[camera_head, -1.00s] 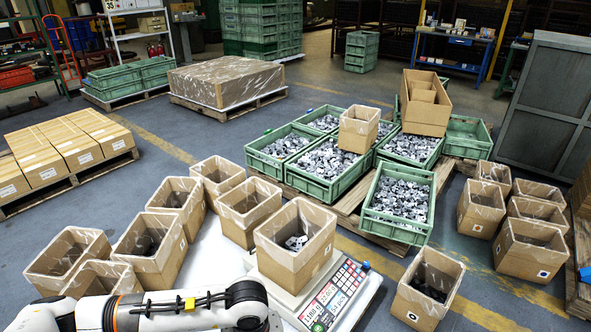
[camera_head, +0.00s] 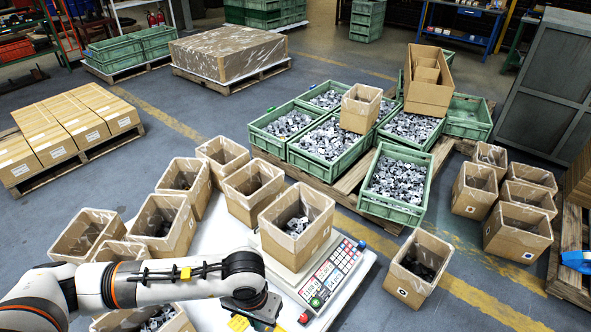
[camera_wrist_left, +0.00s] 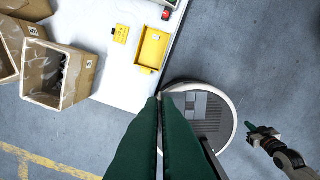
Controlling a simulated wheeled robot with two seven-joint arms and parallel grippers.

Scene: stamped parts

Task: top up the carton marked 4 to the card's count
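Several open brown cartons stand about; I cannot read which is marked 4. One carton (camera_head: 297,225) with grey metal parts inside sits on the white scale. A control panel (camera_head: 332,275) with a screen and keys is in front of it; its text is too small to read.
Green crates (camera_head: 395,185) full of metal parts stand on pallets behind the bench. A yellow tray (camera_wrist_left: 152,49) and yellow card (camera_wrist_left: 120,33) lie near the bench edge. Cartons crowd the left and right; another carton (camera_head: 418,268) stands on the floor right of the bench.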

